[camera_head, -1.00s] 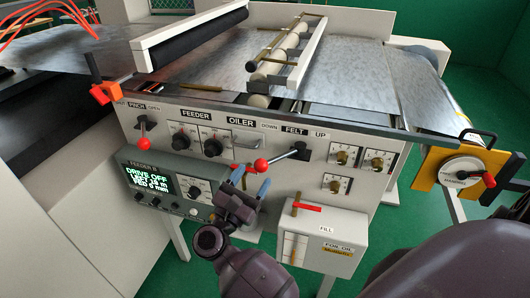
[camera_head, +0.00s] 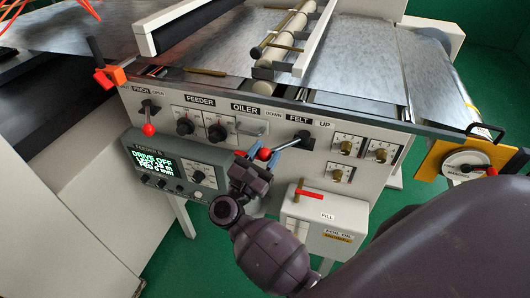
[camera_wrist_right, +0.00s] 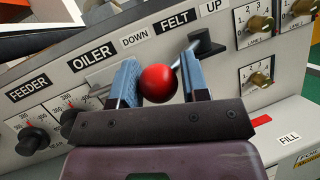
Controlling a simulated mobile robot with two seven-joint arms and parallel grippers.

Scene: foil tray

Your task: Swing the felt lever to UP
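The felt lever has a red ball knob (camera_head: 263,154) on a grey rod from a dark pivot block (camera_head: 304,138). The rod points left and slightly down, toward the DOWN label side. The UP label is right of the pivot. My right gripper (camera_head: 257,157) is at the knob, with its blue-grey fingers apart. In the right wrist view, the knob (camera_wrist_right: 158,83) sits between the two fingers (camera_wrist_right: 160,88), with a narrow gap at the right finger; contact at the left finger is unclear. My left gripper is not in view.
The pinch lever's red knob (camera_head: 149,130) and feeder dials (camera_head: 217,132) lie left of the lever. Lane dials (camera_head: 346,147) lie right of it. The fill box (camera_head: 318,222) with a red handle stands below right. The display unit (camera_head: 162,165) stands below left.

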